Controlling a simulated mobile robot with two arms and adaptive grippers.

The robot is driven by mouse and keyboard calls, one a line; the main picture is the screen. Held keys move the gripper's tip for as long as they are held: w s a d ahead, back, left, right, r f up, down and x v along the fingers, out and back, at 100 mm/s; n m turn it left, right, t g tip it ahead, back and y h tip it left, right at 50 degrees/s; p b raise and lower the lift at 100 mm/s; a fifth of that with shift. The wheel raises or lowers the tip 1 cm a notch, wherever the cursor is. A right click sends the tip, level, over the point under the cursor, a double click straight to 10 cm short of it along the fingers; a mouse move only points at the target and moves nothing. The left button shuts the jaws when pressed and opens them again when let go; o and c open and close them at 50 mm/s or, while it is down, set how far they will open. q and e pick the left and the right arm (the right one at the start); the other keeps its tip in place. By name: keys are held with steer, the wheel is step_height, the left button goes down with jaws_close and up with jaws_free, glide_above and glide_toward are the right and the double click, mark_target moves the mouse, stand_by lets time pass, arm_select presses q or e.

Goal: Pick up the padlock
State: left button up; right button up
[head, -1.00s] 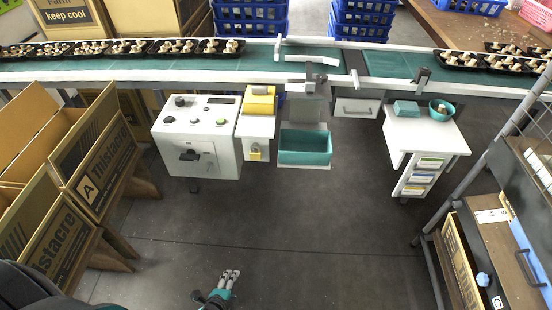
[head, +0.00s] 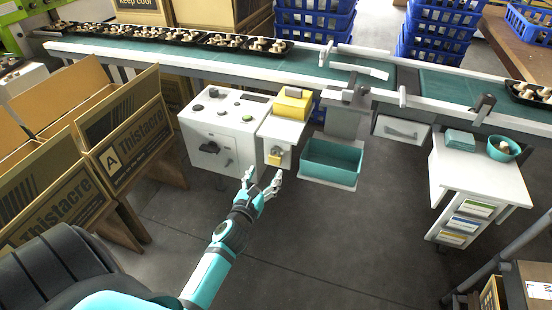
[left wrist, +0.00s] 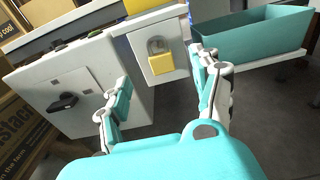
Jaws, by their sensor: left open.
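The yellow padlock (head: 275,158) hangs on the front of a small white box below the conveyor. In the left wrist view the padlock (left wrist: 160,64) shows its yellow body and grey shackle, upright, ahead of my fingers. My left gripper (head: 262,178) is open and empty, just in front of and slightly below the padlock in the head view. In the left wrist view its two fingers (left wrist: 160,80) stand apart, with the padlock beyond and between them, not touching as far as I can tell. My right gripper is not in view.
A white control box (head: 215,140) with knobs stands left of the padlock. A teal bin (head: 332,163) stands close on the right. Cardboard boxes (head: 125,145) are at the left, a white cabinet (head: 470,170) at the right. The floor between is clear.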

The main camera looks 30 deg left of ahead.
mark_target(274, 157)
arm_select(q)
steer(key=x, duration=0.8)
steer(key=shift+w+a+r, duration=0.1)
steer(key=shift+w+r, duration=0.05)
steer(key=shift+w, duration=0.25)
steer(key=c, duration=1.3)
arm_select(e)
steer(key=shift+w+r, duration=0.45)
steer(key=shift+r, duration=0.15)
arm_select(q)
steer(key=shift+a+r, duration=0.1)
